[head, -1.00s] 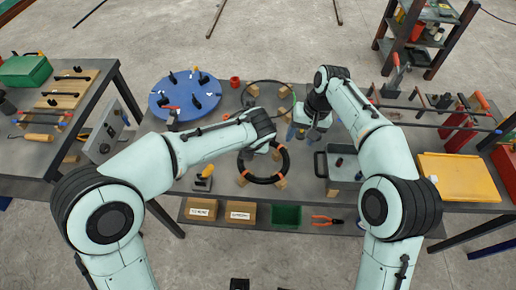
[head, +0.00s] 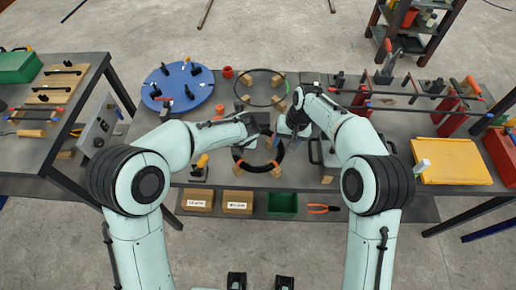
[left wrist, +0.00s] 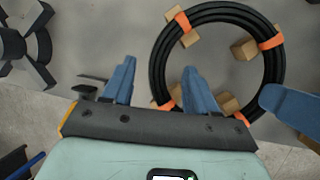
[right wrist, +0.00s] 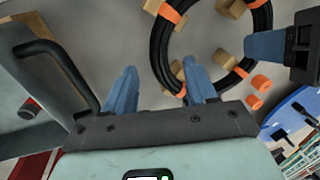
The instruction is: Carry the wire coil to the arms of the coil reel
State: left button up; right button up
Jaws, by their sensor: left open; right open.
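The wire coil (head: 257,170) is a black ring with orange bands, lying flat over small wooden blocks mid-bench. It also shows in the left wrist view (left wrist: 163,62) and right wrist view (right wrist: 159,48). My left gripper (left wrist: 158,85) is open at its edge; one finger overlaps the ring in the picture. My right gripper (right wrist: 160,88) is open at the opposite side, one finger overlapping the ring. I cannot tell whether either touches it. In the head view my arms partly hide the coil. A blue disc (head: 178,86) with several black uprights, apparently the coil reel, stands back left.
A thin dark hoop (head: 250,102) lies on blocks behind the coil. A red cup (head: 227,72) stands beside the disc. A grey handled bin (head: 317,152) is right of the coil, and a yellow panel (head: 452,160) farther right. A green bin (head: 282,203) sits on the lower shelf.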

aim_at(282, 150)
pick_arm(q)
jog(key=shift+x, duration=1.65)
pick_arm(e)
jog(key=shift+a+f, duration=0.15)
jog(key=shift+f, duration=0.7)
jog(key=shift+a+f, duration=0.15)
jog(key=shift+f, duration=0.65)
pick_arm(q)
grip_shut()
pick_arm(e)
grip_shut()
pick_arm(q)
jog(key=shift+w+r, duration=0.1)
pick_arm(e)
jog(key=shift+r, duration=0.1)
